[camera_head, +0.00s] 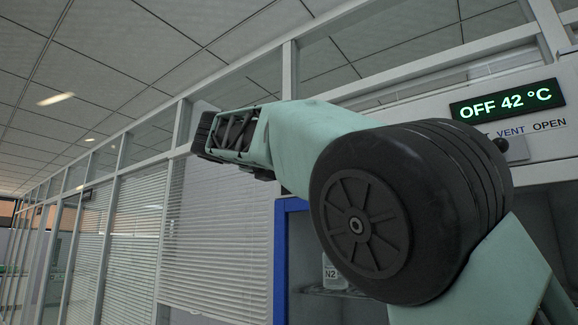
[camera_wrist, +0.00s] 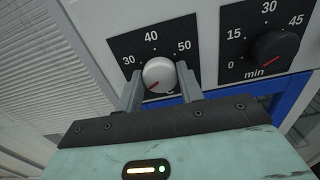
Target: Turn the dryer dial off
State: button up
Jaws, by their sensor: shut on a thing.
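A white round dial (camera_wrist: 159,73) with a red mark sits on a black scale plate (camera_wrist: 126,45) numbered 30, 40 and 50. Its red mark points to the lower left, below the 30. My gripper (camera_wrist: 162,84) is shut on this white dial, one finger on each side. A dryer display (camera_head: 507,100) in the head view reads "OFF 42 °C" in green. The gripper and the dial cannot be made out in the head view.
A black knob (camera_wrist: 274,47) marked in minutes is right of the white dial, its red mark to the lower left. Below the display are "VENT" and "OPEN" labels and a small black knob (camera_head: 501,145). A bottle marked N2 (camera_head: 331,272) stands inside the blue-edged cabinet.

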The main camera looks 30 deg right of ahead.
jog(key=shift+f, duration=0.1)
dwell(0.4)
jog(key=o, duration=1)
jog(key=b+v, duration=0.2)
jog(key=v, duration=1.5)
jog(key=shift+a+b, duration=0.2)
jog(key=shift+b, duration=0.2)
jog(key=shift+s, duration=0.1)
